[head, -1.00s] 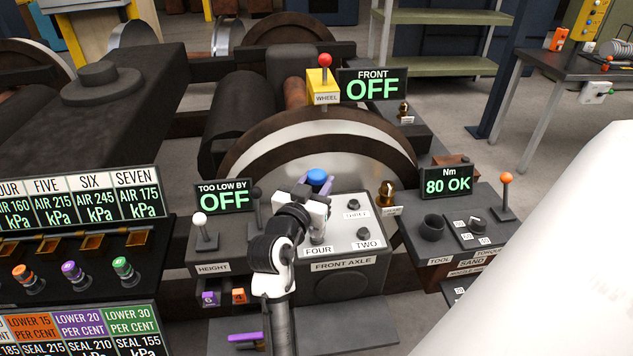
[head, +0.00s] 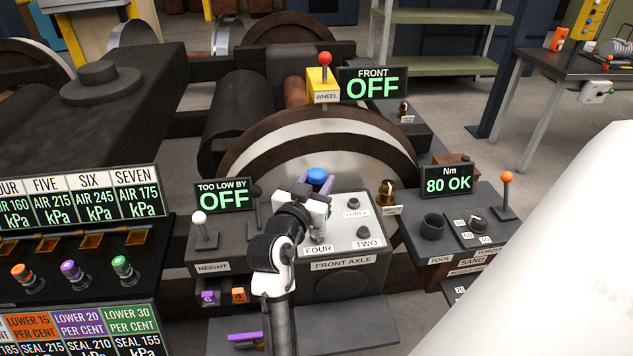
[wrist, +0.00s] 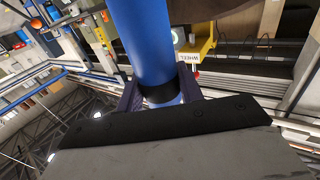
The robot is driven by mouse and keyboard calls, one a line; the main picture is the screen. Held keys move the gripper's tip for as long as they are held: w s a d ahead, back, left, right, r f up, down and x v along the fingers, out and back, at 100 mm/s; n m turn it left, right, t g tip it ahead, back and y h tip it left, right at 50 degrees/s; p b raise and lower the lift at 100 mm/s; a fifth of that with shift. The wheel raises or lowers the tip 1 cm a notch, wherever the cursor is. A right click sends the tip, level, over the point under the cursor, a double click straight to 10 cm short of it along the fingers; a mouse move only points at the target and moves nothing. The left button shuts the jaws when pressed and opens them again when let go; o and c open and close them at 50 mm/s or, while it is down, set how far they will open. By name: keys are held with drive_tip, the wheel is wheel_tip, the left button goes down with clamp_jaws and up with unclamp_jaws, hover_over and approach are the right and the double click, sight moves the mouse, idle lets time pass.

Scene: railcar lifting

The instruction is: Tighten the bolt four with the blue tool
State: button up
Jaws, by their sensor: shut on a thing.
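My gripper (head: 318,186) is shut on the blue tool (head: 317,175), whose rounded blue top shows between the purple fingers in the head view. In the wrist view the blue tool (wrist: 145,45) is a thick blue shaft with a black band between the fingers. My gripper is over the left part of the front axle plate (head: 347,237), above the FOUR label (head: 318,249). Bolt four and the tool's lower end are hidden behind my gripper and wrist. Bolts by the labels THREE (head: 353,203) and TWO (head: 363,232) show on the plate. The Nm display (head: 447,181) reads 80 OK.
The empty black tool holder (head: 432,226) and torque selector (head: 478,225) stand to the right. A white-knobbed height lever (head: 202,228) stands left of my gripper. The wheel (head: 245,150) rises behind the plate. The FRONT and TOO LOW BY displays read OFF.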

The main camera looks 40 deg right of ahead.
sight(316, 172)
drive_tip(key=shift+f+b, duration=1.55)
drive_tip(key=shift+f, duration=0.15)
idle(2.6)
drive_tip(key=shift+r+p, duration=2.7)
drive_tip(key=shift+r, duration=1)
drive_tip(key=shift+f, duration=0.1)
